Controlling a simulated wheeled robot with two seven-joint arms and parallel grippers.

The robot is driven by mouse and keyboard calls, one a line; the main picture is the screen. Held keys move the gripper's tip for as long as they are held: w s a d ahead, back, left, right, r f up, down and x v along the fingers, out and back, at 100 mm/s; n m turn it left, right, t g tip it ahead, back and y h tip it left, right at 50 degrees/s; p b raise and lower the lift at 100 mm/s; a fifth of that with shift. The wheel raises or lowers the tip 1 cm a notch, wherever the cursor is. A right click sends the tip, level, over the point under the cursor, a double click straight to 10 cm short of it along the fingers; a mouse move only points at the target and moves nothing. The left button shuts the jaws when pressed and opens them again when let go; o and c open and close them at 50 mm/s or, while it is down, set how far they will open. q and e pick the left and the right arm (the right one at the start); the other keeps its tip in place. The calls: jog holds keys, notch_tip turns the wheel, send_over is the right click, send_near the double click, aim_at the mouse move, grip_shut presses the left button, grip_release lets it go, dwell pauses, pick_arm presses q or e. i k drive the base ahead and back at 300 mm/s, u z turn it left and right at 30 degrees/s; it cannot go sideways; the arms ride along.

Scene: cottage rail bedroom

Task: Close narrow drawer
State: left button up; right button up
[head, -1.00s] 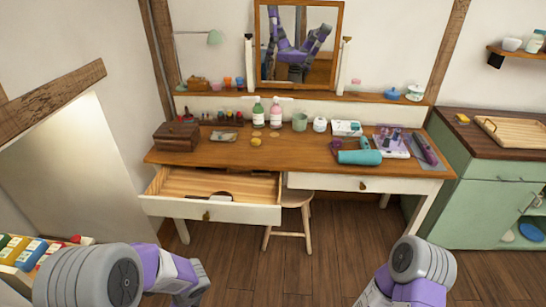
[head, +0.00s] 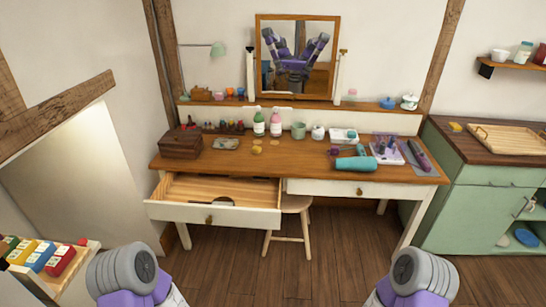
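The vanity desk (head: 300,160) has two drawers in its front. The left drawer (head: 240,217) is pulled out, with its wooden inside and a dark item near its front showing. Its small brass knob (head: 209,219) is in the middle of the front. The right drawer (head: 330,188) is shut, with its own brass knob (head: 360,191). My two arms come in from the bottom edge, short of the desk. Only their grey and purple links show. Both grippers are out of the picture.
A wooden stool (head: 290,208) stands under the desk beside the open drawer. A shelf with coloured boxes (head: 60,262) is at the lower left. A green cabinet (head: 480,205) stands at the right. The wooden floor before the desk is clear.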

aim_at(257, 204)
jog(key=z, duration=0.5)
jog(key=i, duration=1.3)
jog(key=u, duration=0.75)
jog(key=i, duration=0.4)
jog(key=u, duration=0.35)
